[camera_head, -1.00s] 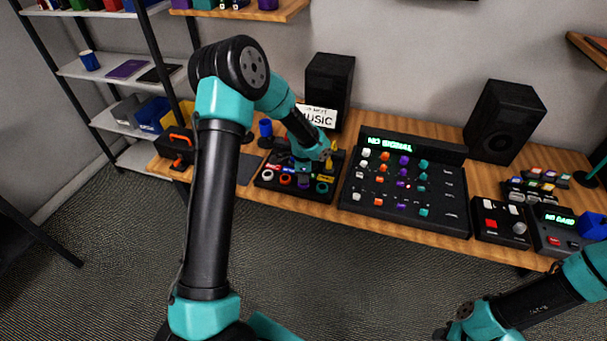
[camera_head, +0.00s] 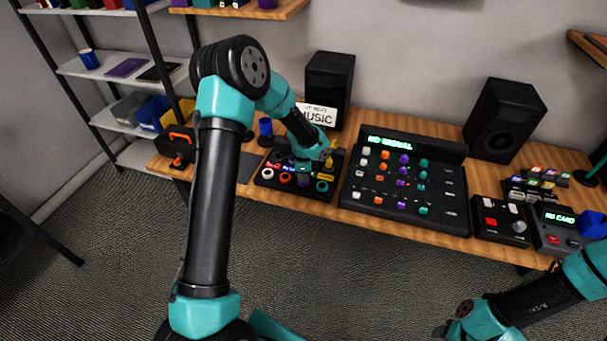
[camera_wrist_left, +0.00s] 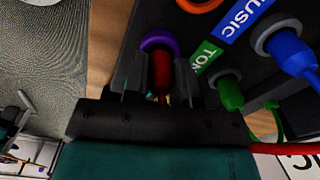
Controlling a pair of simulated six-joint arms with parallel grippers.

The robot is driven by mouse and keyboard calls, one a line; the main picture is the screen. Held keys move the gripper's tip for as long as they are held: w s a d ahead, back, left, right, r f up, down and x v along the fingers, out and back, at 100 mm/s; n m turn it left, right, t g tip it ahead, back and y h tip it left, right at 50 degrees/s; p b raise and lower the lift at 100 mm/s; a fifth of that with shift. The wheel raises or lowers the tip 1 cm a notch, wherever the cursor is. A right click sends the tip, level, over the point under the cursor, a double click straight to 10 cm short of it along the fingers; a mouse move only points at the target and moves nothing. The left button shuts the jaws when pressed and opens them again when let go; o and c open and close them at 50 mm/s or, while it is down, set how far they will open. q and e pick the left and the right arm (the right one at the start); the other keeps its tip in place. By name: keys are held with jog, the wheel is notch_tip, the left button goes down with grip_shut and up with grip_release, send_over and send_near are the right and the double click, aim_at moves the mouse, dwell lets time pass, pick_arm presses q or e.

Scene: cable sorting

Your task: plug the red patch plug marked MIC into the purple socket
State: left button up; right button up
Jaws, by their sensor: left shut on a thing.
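My left gripper (camera_head: 303,172) is low over the dark patch panel (camera_head: 335,171) on the table. In the left wrist view, its two black fingers (camera_wrist_left: 159,80) are closed around a red plug (camera_wrist_left: 160,66). The purple socket (camera_wrist_left: 158,42) shows as a ring around the far end of the plug. The plug lines up with it, but I cannot tell how deep its tip sits. The MIC marking is not readable. Only part of my right arm shows at the lower right of the head view.
Beside the purple socket, a green plug (camera_wrist_left: 229,92) and a blue plug (camera_wrist_left: 288,52) sit at other sockets, near green and blue labels. A mixer (camera_head: 450,205) stands right of the panel. A white MUSIC sign (camera_head: 316,116) and a speaker (camera_head: 330,80) stand behind.

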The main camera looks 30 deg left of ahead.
pick_arm(q)
jog(key=o, duration=1.5)
jog(key=shift+r, duration=0.1)
jog(key=shift+r, duration=3.4)
jog(key=shift+d, duration=0.15)
